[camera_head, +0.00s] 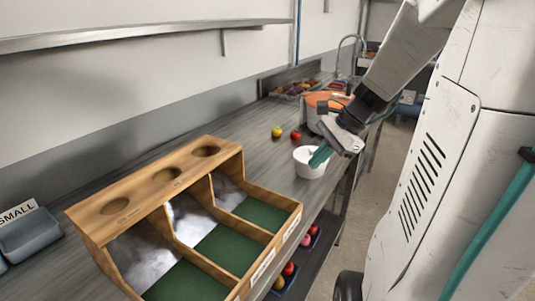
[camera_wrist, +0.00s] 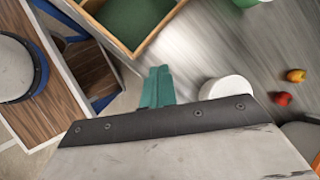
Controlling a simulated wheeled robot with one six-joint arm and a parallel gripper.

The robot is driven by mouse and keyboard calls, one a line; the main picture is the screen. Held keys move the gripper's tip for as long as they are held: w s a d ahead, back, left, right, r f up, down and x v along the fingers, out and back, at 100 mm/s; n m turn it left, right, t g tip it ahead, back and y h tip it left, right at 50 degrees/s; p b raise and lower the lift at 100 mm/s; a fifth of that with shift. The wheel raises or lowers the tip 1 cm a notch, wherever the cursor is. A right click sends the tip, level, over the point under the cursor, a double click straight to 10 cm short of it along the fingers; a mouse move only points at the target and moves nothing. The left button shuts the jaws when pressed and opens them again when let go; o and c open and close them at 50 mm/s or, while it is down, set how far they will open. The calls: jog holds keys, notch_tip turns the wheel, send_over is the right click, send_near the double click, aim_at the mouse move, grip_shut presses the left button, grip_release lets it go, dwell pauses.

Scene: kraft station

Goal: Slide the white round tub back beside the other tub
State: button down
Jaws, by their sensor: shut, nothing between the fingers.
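The white round tub (camera_head: 309,162) stands upright on the grey counter, near its front edge, past the far end of the wooden bin. In the wrist view the tub (camera_wrist: 228,88) is partly hidden behind my gripper's body. My gripper (camera_head: 319,157) has teal fingers, shut and empty. In the head view they overlap the tub's right side. In the wrist view the fingers (camera_wrist: 157,86) lie left of the tub with a gap; touching cannot be made out. A green and white round thing (camera_wrist: 245,2) is cut off at the wrist view's top edge; I cannot tell whether it is the other tub.
The wooden three-compartment bin (camera_head: 168,187) with green floors fills the near counter. A yellow fruit (camera_head: 277,132) and a red fruit (camera_head: 295,135) lie behind the tub. An orange-topped container (camera_head: 326,100) stands farther back. Bare counter (camera_head: 253,158) lies left of the tub.

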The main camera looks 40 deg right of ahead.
jog(key=s+d+f+m+t+h, duration=0.1)
jog(key=s+d+f+m+t, duration=0.15)
jog(key=d+m, duration=0.55)
jog(key=s+d+f+m+t+h, duration=0.15)
jog(key=d+f+m, duration=0.25)
jog(key=d, duration=0.7)
jog(key=shift+y, duration=0.45)
jog(key=x, duration=1)
jog(key=shift+w+r, duration=0.25)
jog(key=shift+r, duration=0.1)
jog(key=shift+w+a+r, duration=0.1)
jog(key=shift+w+a, duration=0.1)
jog(key=shift+w, duration=0.35)
jog(key=shift+w+a+r, duration=0.1)
jog(key=shift+w+a, duration=0.15)
jog(key=shift+w, duration=0.3)
jog(key=shift+w+a, duration=0.15)
jog(key=shift+w, duration=0.4)
